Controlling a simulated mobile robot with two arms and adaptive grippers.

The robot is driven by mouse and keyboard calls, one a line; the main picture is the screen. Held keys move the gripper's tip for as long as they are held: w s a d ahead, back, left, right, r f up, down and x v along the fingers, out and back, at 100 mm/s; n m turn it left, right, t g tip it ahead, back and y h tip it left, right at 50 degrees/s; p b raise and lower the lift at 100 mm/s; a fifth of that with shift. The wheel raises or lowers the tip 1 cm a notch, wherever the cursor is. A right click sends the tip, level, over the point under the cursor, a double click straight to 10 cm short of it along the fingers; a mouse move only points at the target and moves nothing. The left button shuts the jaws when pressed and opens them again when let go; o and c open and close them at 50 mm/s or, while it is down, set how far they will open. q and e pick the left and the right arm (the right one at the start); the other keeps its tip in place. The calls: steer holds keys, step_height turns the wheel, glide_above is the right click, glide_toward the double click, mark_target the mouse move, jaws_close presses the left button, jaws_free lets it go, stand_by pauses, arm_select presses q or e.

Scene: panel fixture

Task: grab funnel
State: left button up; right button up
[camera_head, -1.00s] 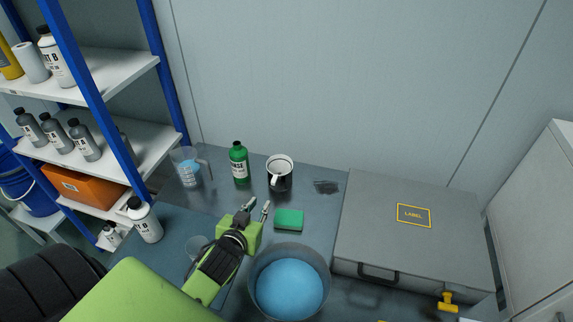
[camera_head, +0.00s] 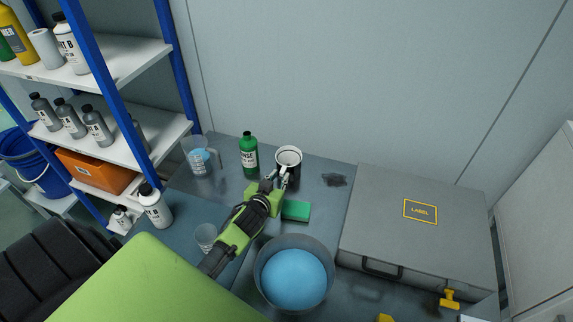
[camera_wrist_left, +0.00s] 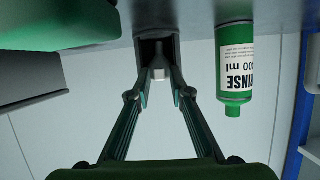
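No plainly separate funnel shows. A black mug-like vessel (camera_head: 289,166) with a pale rim and pale inside stands at the back of the bench; I cannot tell whether a funnel sits in it. My left gripper (camera_head: 279,181) is at its near side. In the left wrist view, upside down, the dark vessel (camera_wrist_left: 151,50) with a small pale piece (camera_wrist_left: 160,74) shows between and beyond the fingertips (camera_wrist_left: 161,93). The fingers are apart with nothing held; I cannot tell whether they touch the vessel. My right gripper is not in view.
A green rinse bottle (camera_head: 249,155) stands left of the vessel, beyond it a measuring jug (camera_head: 197,160). A clear cup (camera_head: 206,236) is near my arm.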

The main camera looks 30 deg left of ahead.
mark_target(281, 174)
arm_select(q)
steer(key=shift+x, duration=1.95)
steer(key=shift+d, duration=0.1)
jaws_close()
steer(key=shift+r, duration=0.15)
